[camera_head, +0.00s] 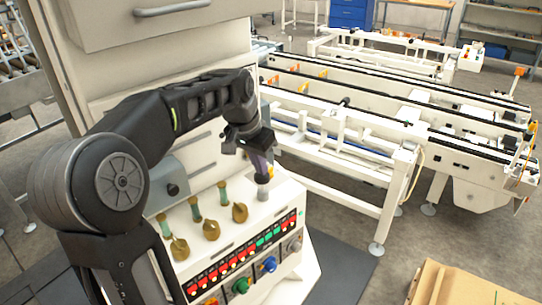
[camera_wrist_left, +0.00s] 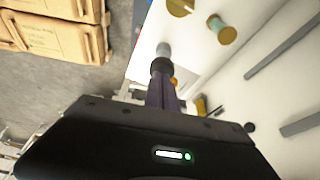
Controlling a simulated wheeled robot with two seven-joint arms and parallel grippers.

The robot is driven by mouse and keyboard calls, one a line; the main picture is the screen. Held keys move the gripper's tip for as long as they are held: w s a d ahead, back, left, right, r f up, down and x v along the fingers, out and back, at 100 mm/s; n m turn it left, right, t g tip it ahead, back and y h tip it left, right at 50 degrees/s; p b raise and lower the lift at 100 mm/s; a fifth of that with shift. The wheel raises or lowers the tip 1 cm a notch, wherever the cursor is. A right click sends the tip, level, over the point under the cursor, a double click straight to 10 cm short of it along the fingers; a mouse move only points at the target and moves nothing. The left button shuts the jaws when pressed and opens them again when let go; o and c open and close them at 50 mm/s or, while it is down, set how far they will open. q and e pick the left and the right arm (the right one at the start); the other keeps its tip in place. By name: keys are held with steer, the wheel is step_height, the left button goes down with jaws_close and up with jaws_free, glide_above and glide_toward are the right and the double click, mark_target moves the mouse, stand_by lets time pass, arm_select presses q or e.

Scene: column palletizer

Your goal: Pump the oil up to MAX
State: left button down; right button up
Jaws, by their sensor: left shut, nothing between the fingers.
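My left gripper (camera_head: 262,176) reaches over the right end of the white control console (camera_head: 285,203). Its purple fingers are shut, with nothing held between them. Just beyond the fingertips is a dark knob on a short grey cylinder (camera_head: 265,194), probably the pump; I cannot tell whether they touch. The grey cylinder also shows in the left wrist view (camera_wrist_left: 163,50), in line with the fingers (camera_wrist_left: 162,92). Several green tubes with brass parts (camera_head: 203,217) stand on the console to the left. I cannot read an oil level or MAX mark. My right gripper is out of view.
The console front carries rows of red and green buttons (camera_head: 240,258) and coloured rotary knobs (camera_head: 269,264). A white cabinet (camera_head: 150,60) rises behind. White conveyor frames (camera_head: 350,140) stand to the right. A cardboard box (camera_head: 465,285) is at the lower right, with open floor between.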

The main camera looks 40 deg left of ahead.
mark_target(261, 177)
arm_select(q)
step_height(261, 177, down, 4)
steer(key=shift+r+b, duration=0.25)
steer(key=shift+b, duration=1)
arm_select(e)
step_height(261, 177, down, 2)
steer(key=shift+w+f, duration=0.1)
arm_select(q)
steer(key=shift+s+r, duration=0.1)
